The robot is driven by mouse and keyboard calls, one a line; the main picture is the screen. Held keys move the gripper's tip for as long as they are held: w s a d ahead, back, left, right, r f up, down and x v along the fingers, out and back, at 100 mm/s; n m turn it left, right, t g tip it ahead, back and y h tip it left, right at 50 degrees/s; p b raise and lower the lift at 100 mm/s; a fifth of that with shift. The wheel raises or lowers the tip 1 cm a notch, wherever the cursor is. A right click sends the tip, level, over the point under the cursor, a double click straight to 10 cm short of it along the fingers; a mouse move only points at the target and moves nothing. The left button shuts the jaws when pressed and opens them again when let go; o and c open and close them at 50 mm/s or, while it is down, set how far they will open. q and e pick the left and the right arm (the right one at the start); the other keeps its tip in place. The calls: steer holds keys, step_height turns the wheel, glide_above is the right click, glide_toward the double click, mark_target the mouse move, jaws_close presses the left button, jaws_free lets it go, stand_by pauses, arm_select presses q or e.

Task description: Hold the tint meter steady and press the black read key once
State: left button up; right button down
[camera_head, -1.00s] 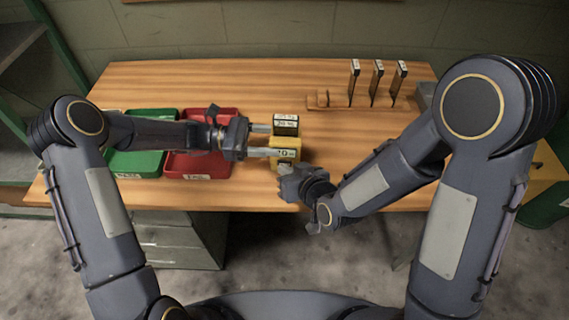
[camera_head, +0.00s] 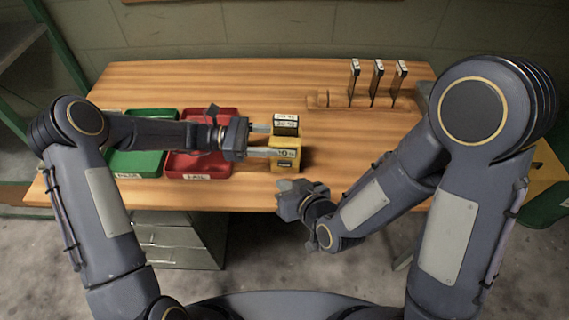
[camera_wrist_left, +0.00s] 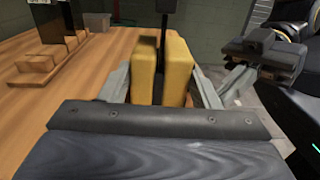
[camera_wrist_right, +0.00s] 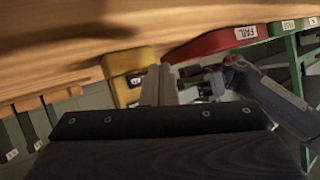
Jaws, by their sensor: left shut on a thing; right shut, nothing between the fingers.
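The tint meter (camera_head: 287,160) is a yellow block with a dark upper part on the table, right of the red tray. My left gripper (camera_head: 272,140) is shut on it from the left. The left wrist view shows the yellow body (camera_wrist_left: 146,72) between the fingers. My right gripper (camera_head: 284,186) is shut and empty in front of the meter at the table's front edge, apart from it. In the right wrist view the meter (camera_wrist_right: 122,62) is beyond the fingers and carries a dark patch. I cannot tell whether that patch is the read key.
A red tray (camera_head: 231,166) and a green tray (camera_head: 121,170) lie to the left. The right wrist view labels the red one FAIL. A wooden rack (camera_head: 330,102) at the back right holds upright dark pieces with pale labels. The table's middle right is clear.

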steer(key=shift+s+a, duration=0.1)
steer(key=shift+s, duration=1.05)
arm_select(q)
steer(key=o, duration=0.9)
